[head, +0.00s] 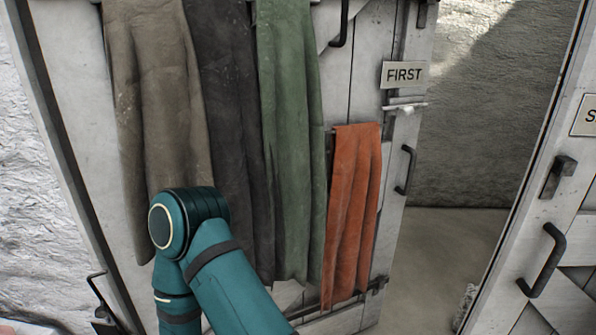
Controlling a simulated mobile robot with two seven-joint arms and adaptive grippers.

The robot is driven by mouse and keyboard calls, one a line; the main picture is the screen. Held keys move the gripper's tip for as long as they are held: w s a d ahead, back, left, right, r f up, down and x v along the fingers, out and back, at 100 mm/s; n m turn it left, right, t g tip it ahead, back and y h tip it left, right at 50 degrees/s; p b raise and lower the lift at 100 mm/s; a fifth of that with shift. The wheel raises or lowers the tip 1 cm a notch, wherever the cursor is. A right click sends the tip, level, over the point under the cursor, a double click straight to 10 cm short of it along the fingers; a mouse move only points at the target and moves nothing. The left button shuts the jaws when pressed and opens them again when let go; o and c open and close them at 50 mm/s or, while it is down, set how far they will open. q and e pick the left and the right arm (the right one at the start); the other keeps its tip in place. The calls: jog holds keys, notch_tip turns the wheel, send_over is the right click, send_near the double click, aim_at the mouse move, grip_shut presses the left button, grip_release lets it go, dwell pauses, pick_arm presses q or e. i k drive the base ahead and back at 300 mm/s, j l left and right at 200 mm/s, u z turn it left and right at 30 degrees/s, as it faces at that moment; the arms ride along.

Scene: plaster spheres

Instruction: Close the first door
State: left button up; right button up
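The first door (352,88) is a white plank door filling the middle of the head view. It carries a sign reading FIRST (404,75), a black pull handle (405,170) near its right edge and a bolt-like fitting (405,107) under the sign. It stands ajar: a gap to its right shows floor and a rough wall beyond. Brown, dark grey, green and orange cloths hang on its face, the orange cloth (352,215) being lowest and closest to the handle. A bent teal arm of mine is in front of the cloths at lower left. Neither gripper shows.
Another white door (562,235) stands at the right with a black handle (542,260), a latch (558,177) and a cut-off sign beginning with S (587,116). Rough white wall (30,190) lies at the left. Bare floor (440,250) shows between the doors.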

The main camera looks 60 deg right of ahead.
aim_at(251, 102)
jog(key=z, duration=1.95)
